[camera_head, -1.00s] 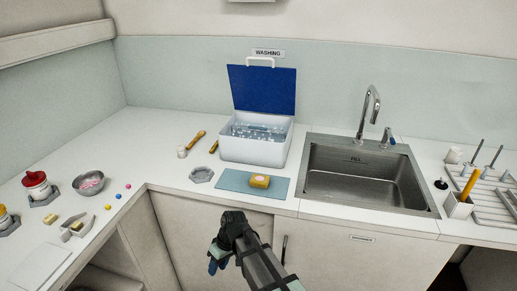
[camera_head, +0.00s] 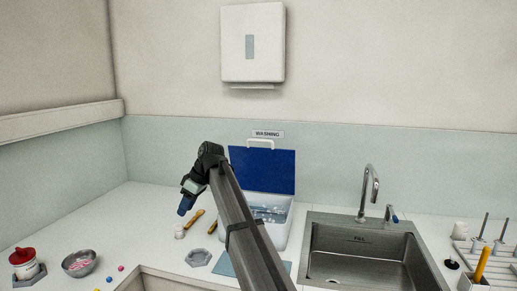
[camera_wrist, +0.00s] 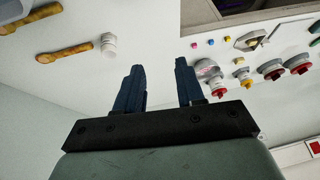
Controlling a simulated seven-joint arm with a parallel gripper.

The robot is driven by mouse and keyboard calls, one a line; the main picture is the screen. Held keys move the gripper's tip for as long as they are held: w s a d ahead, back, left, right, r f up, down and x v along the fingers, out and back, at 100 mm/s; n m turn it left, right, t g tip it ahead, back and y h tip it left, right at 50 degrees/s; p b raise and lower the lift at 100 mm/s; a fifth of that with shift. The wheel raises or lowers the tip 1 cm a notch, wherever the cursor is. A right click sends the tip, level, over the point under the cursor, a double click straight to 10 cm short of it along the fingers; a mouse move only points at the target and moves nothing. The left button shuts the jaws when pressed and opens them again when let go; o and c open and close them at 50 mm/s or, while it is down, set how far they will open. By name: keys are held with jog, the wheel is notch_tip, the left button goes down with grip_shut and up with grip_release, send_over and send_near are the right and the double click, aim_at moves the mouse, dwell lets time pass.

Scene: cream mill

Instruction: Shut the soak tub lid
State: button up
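The soak tub (camera_head: 281,232) is a white box on the counter, with clear, bubbly contents showing inside. Its blue lid (camera_head: 268,170) stands upright and open at the back, with a white handle (camera_head: 261,142) on its top edge. My arm crosses in front of the tub and hides its left part. My gripper (camera_head: 184,208) is left of the lid, above the counter, pointing down and apart from the tub. In the wrist view the two dark blue fingers (camera_wrist: 158,85) are spread with nothing between them.
A sink (camera_head: 365,255) with a tap (camera_head: 368,190) is right of the tub. Wooden-handled tools (camera_head: 196,218) and a grey hexagonal dish (camera_head: 199,257) lie left of it. A metal bowl (camera_head: 79,263) and a red-lidded jar (camera_head: 24,262) stand further left. A dispenser (camera_head: 252,45) hangs above.

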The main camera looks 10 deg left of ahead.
jog(key=w+d+r+t, duration=0.1)
jog(key=w+d+r, duration=1.1)
jog(key=r, duration=0.4)
jog(key=w+d+r+t, duration=0.1)
jog(key=w+d+r, duration=1)
jog(key=w+r, duration=0.4)
jog(key=shift+h, duration=0.4)
jog(key=x, duration=1.3)
jog(key=shift+s+a, duration=0.3)
jog(key=shift+c, duration=0.2)
grip_shut()
